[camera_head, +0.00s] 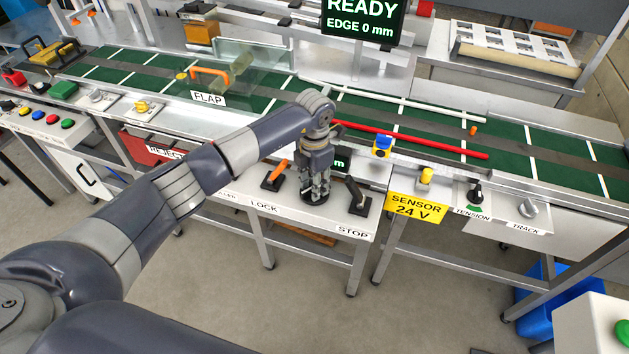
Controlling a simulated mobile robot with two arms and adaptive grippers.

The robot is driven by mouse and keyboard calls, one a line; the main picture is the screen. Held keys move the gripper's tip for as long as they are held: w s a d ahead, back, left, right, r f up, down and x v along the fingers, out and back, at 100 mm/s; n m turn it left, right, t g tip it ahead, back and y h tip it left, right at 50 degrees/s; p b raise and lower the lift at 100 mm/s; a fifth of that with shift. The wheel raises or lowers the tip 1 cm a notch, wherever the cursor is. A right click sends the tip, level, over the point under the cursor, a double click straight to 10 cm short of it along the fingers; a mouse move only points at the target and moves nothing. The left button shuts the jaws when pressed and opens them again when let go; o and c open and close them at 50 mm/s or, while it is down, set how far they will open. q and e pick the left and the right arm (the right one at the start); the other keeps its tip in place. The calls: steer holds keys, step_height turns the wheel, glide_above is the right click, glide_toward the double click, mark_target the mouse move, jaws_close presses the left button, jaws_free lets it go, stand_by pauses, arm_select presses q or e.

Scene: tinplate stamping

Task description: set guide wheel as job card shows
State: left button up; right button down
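My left gripper (316,193) points down over the front ledge, between the LOCK and STOP levers. Its fingers are at a dark round base (315,199), which may be the guide wheel; the gripper hides most of it. I cannot tell whether the fingers are closed on it. A small display (342,163) beside the gripper is partly hidden and shows only "m". The screen (362,17) above the belt reads READY, EDGE 0 mm. I cannot make out a job card. My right gripper is not in view.
An orange-handled lever (276,175) stands left of the gripper, a black STOP lever (357,194) right of it. A red rail (420,143) lies along the green belt (559,177). The yellow SENSOR sign (416,208), TENSION knob (475,193) and TRACK knob (528,208) are further right.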

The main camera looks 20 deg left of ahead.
arm_select(q)
steer(key=shift+f, duration=0.1)
steer(key=shift+c, duration=0.6)
steer(key=c, duration=0.4)
jaws_close()
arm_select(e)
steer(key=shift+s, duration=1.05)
arm_select(q)
steer(key=shift+n, duration=0.3)
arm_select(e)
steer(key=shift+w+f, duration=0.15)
